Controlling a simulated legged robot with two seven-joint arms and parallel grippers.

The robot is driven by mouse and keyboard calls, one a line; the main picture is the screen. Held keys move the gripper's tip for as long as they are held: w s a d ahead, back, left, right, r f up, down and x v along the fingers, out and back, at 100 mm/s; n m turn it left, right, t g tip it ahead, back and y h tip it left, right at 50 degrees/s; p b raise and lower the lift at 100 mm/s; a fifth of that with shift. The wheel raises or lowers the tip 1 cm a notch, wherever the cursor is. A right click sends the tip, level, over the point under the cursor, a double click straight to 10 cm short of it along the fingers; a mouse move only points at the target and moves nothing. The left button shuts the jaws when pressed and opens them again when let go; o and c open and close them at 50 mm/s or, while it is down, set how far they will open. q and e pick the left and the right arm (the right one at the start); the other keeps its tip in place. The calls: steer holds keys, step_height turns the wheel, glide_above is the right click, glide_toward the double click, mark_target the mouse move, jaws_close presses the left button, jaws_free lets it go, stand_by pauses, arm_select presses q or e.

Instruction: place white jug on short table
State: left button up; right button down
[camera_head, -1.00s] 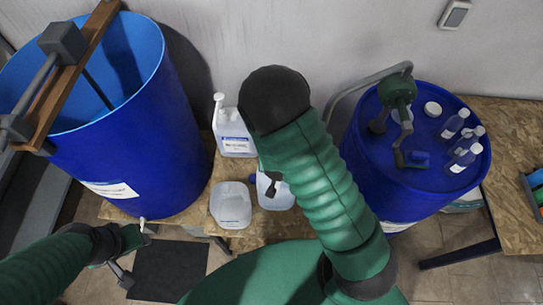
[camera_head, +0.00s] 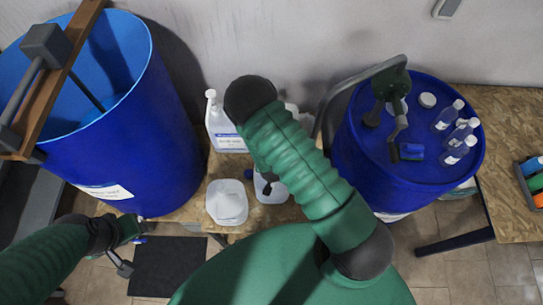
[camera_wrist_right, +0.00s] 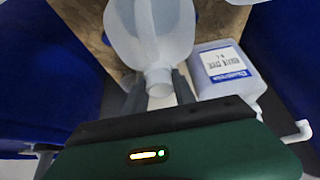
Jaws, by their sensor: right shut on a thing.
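A translucent white jug (camera_wrist_right: 150,30) fills the top middle of the right wrist view. Its neck sits between the fingers of my right gripper (camera_wrist_right: 158,92), which is shut on it. In the head view my right arm covers this gripper and part of a white jug (camera_head: 272,192). Another pale jug (camera_head: 227,203) stands just left of it. A labelled white jug (camera_head: 223,130) with a pump top stands behind; it also shows in the right wrist view (camera_wrist_right: 225,70). A low wooden table (camera_head: 235,163) lies under these jugs. My left gripper (camera_head: 133,230) is at lower left; its fingers are unclear.
A large open blue drum (camera_head: 160,110) is at left with a wooden bar (camera_head: 62,75) across it. A closed blue drum (camera_head: 360,165) at right carries a pump and several small bottles. A wooden table (camera_head: 510,130) with a tray is at far right. A dark mat (camera_head: 167,265) lies on the floor.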

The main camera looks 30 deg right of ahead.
steer(key=shift+d+f, duration=0.1)
steer(key=shift+f, duration=0.1)
steer(key=c, duration=1)
jaws_free()
steer(key=shift+s+a, duration=0.1)
steer(key=shift+a, duration=0.25)
